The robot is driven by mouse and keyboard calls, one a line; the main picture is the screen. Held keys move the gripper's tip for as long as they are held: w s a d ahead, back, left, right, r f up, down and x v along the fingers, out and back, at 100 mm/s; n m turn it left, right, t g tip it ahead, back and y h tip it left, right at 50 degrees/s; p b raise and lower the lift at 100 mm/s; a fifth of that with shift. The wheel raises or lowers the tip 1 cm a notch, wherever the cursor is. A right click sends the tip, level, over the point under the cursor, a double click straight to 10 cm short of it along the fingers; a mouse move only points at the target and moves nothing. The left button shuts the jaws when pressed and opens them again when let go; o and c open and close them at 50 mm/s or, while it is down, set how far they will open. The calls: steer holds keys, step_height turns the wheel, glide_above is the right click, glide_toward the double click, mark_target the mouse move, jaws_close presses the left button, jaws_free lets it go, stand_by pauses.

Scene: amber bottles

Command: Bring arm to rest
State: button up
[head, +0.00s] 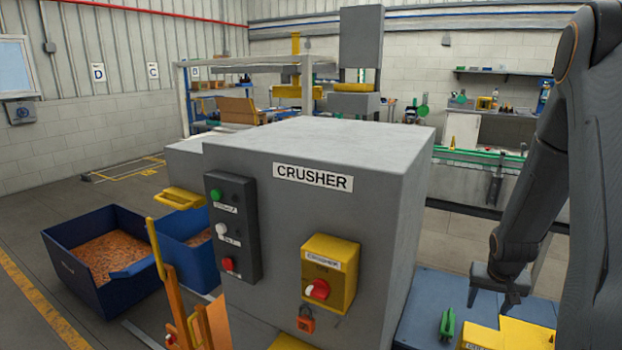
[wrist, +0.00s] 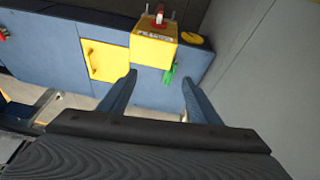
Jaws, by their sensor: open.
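My arm (head: 545,150) reaches down from the upper right of the head view, bent and standing clear of the crusher. My gripper (head: 497,298) hangs at its end with the fingers pointing down. In the wrist view the two fingers of my gripper (wrist: 158,92) stand wide apart with nothing between them. The gripper is open and empty. It is to the right of the grey crusher (head: 390,225), above a blue surface with yellow parts (head: 515,337). I cannot tell the exact height.
A green piece (head: 447,323) sits on the blue surface near my gripper; it also shows in the wrist view (wrist: 170,74). A yellow box with a red knob (wrist: 150,50) is beside it. Blue bins (head: 95,290) stand at left. A grey wall (wrist: 265,80) fills the wrist view's right.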

steer(key=s+a+f+n+g+b, duration=0.1)
steer(key=s+a+b, duration=0.4)
steer(key=a, duration=0.5)
steer(key=s+a+n+g+y+b, duration=0.1)
steer(key=s+a+b, duration=0.4)
steer(key=a, duration=0.5)
steer(key=s+a+f+n+g+y+b, duration=0.1)
steer(key=s+a+n+b, duration=0.2)
steer(key=a, duration=0.8)
steer(key=s+b, duration=0.2)
steer(key=s, duration=0.1)
steer(key=shift+s+f+b, duration=0.15)
steer(key=shift+f+b, duration=0.15)
steer(key=shift+b, duration=0.05)
steer(key=shift+c, duration=0.5)
